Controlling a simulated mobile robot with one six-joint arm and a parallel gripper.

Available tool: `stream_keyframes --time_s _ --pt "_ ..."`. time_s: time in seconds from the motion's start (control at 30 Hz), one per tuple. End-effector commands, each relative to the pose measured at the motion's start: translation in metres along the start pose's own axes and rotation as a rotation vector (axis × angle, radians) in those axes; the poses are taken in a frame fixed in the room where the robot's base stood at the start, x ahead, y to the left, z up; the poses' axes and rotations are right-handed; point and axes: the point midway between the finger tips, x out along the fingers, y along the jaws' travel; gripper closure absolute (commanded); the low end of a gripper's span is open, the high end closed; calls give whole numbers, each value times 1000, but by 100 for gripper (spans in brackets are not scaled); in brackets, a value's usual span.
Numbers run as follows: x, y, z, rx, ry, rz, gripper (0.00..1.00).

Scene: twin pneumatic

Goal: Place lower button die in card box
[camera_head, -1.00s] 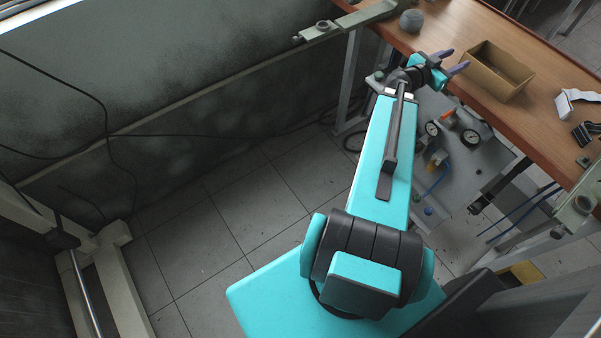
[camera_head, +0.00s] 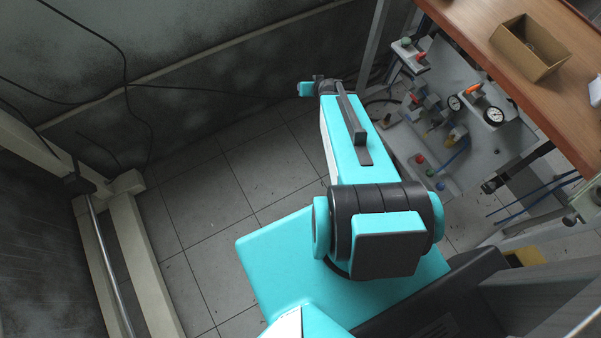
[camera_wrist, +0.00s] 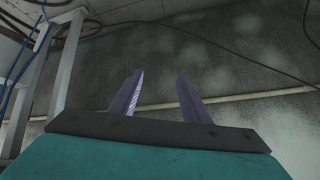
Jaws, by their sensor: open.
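The card box (camera_head: 515,56) is an open brown box on the wooden table at the top right of the head view. I cannot make out the lower button die. A grey panel (camera_head: 500,140) below the table carries red (camera_head: 420,159), green (camera_head: 431,172) and blue (camera_head: 440,186) buttons. My gripper (camera_wrist: 158,80) shows two purple fingers apart, with nothing between them, facing the dark wall in the wrist view. In the head view its turquoise body shows left of the panel, away from the box; its fingers are hidden there.
The wooden table (camera_head: 480,38) stands above the panel, which also bears gauges (camera_head: 494,116) and valves. A pale table leg (camera_head: 374,45) stands between my gripper and the table. Dark cables hang along the wall (camera_head: 200,50).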

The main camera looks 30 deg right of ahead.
Motion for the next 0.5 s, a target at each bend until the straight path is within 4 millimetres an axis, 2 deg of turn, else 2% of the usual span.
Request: stream_keyframes --time_s 0.03,0.2,0.33,0.5 --pt "4 -21 29 -21 -76 -35 57" --pt "-1 -72 127 -80 -349 -111 57" --pt "-20 -94 200 -130 -566 -124 57" --pt "-59 -101 287 -204 -845 -78 57"
